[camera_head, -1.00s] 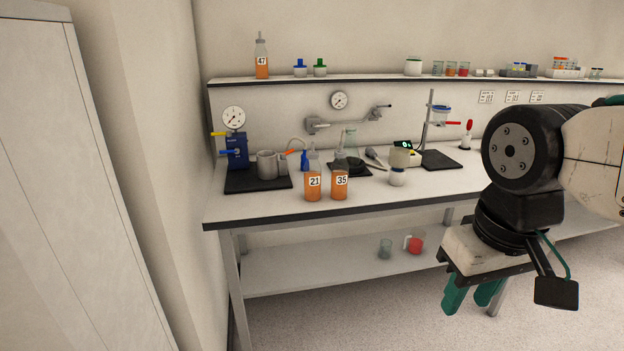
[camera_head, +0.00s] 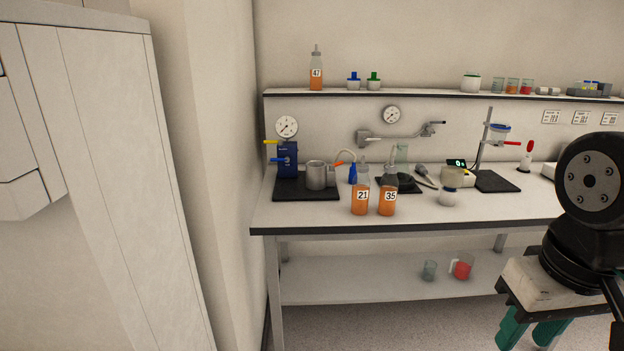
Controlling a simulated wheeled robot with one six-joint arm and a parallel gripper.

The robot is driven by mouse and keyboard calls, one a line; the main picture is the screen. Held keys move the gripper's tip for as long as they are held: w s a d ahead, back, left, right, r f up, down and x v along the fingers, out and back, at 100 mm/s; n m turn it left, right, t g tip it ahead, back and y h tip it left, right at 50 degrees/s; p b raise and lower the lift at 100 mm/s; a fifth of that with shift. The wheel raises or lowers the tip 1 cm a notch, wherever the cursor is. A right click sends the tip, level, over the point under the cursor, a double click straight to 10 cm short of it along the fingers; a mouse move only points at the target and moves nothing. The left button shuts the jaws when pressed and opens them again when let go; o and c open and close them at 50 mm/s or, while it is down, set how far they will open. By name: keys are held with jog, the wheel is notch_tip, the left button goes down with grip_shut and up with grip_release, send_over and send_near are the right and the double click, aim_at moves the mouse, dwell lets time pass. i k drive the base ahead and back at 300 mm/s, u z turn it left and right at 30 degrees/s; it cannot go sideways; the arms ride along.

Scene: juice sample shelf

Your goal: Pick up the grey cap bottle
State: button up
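Three bottles of orange juice show in the head view. Bottle 21 (camera_head: 360,196) and bottle 35 (camera_head: 388,196) stand upright side by side near the bench's front edge. Bottle 47 (camera_head: 316,74) stands on the upper shelf at left. Their caps are small and pale or greyish, and I cannot tell which one is the grey cap. My gripper (camera_head: 529,336) is at the lower right, in front of the bench, well apart from all bottles. Its green fingers point down with a gap between them and nothing visible in it.
The bench (camera_head: 470,215) holds a blue pump device (camera_head: 287,160), a metal cup (camera_head: 317,175), a white jar (camera_head: 448,197) and a stand (camera_head: 486,140). The upper shelf (camera_head: 430,95) holds small containers. A tall cabinet (camera_head: 120,170) stands at left. Floor (camera_head: 400,325) before the bench is clear.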

aim_at(360, 194)
jog(key=u, duration=0.2)
jog(key=i, duration=1.3)
jog(key=z, duration=0.2)
